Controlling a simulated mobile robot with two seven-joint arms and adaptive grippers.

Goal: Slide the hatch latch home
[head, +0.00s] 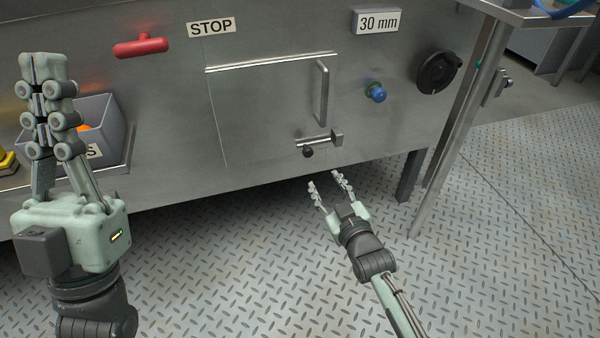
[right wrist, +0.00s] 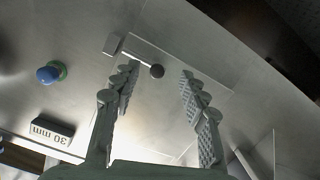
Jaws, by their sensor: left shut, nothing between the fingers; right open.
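The hatch (head: 268,112) is a steel panel on the machine front, with a vertical bar handle (head: 322,93) at its right side. The latch (head: 318,142) is a small horizontal bolt with a dark round knob (head: 308,152), low on the hatch near a block at its right. My right gripper (head: 325,180) is open and empty, just below the latch and apart from it. In the right wrist view the knob (right wrist: 157,71) appears between and beyond the open fingers (right wrist: 160,78). My left gripper (head: 40,60) is shut and empty, raised at the left, far from the latch.
A blue knob (head: 376,92) and a black round knob (head: 437,72) sit right of the hatch. A red handle (head: 141,46) is upper left. A grey bin (head: 100,118) stands behind my left gripper. A table leg (head: 455,130) stands at right. The floor below is clear.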

